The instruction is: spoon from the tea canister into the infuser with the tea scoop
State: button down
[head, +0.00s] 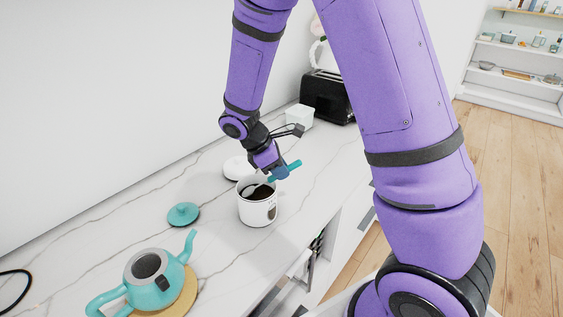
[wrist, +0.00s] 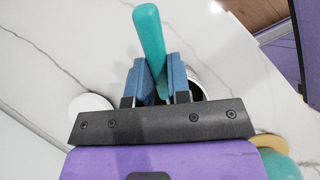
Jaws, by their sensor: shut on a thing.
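The tea canister (head: 258,211) is a white pot with dark tea inside, standing open on the marble counter. My gripper (head: 281,172) is right above its rim and shut on the teal handle of the tea scoop (head: 291,166). The scoop's pale bowl shows at the canister's mouth; I cannot tell how deep it is. In the wrist view the handle (wrist: 149,40) sticks up between the blue fingers (wrist: 158,80), and the canister is mostly hidden behind them. The teal teapot (head: 159,275) stands open at the front left, with the dark mesh infuser (head: 149,264) in its mouth.
The teapot stands on a round wooden trivet (head: 187,300). A teal lid (head: 183,214) lies between teapot and canister. A white lid (head: 238,167) lies behind the canister. A white box (head: 299,117) and black toaster (head: 328,96) stand farther back. The counter's left side is mostly clear.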

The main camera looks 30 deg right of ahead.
aim_at(297, 161)
jog(key=shift+a+f, duration=0.15)
jog(key=shift+f, duration=1.2)
jog(key=shift+w+r, duration=0.1)
jog(key=shift+r, duration=2.8)
jog(key=shift+s+d+r+t+y, duration=0.25)
jog(key=shift+d+r+y, duration=0.1)
jog(key=shift+d+y, duration=0.35)
jog(key=shift+s+d+r+t+y, duration=0.25)
jog(key=shift+d+r+y, duration=0.1)
jog(key=shift+d+y, duration=0.25)
jog(key=shift+s+d+r+t+y, duration=0.25)
jog(key=shift+d+r+y, duration=0.1)
jog(key=shift+d+y, duration=0.35)
